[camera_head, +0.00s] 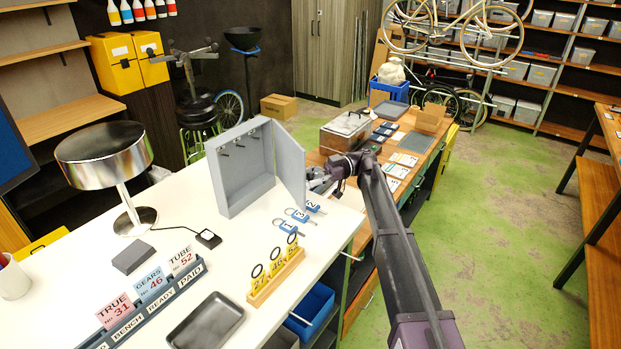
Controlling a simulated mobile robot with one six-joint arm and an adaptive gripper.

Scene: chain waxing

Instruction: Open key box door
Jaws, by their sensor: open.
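The grey key box (228,178) stands upright on the white counter, its open front facing right of centre, with a few dark hooks inside on its back panel. Its door (290,163) is hinged on the box's right side and stands swung out from the box, so the inside shows. My gripper (316,179) is just right of the door's outer edge, at about the door's mid to lower height. It is open. Its fingertips are small and partly dark here, and I cannot tell whether they touch the door. Blue-tagged keys numbered 1, 3 and 2 (300,215) lie on the counter in front of the box.
A chrome lamp (107,160) stands left of the box. A wooden block with yellow tags (273,278), a black tray (206,322) and a card rack (150,308) are nearer on the white counter (236,255). A wooden bench (352,197) with a metal case (345,132) lies behind my gripper.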

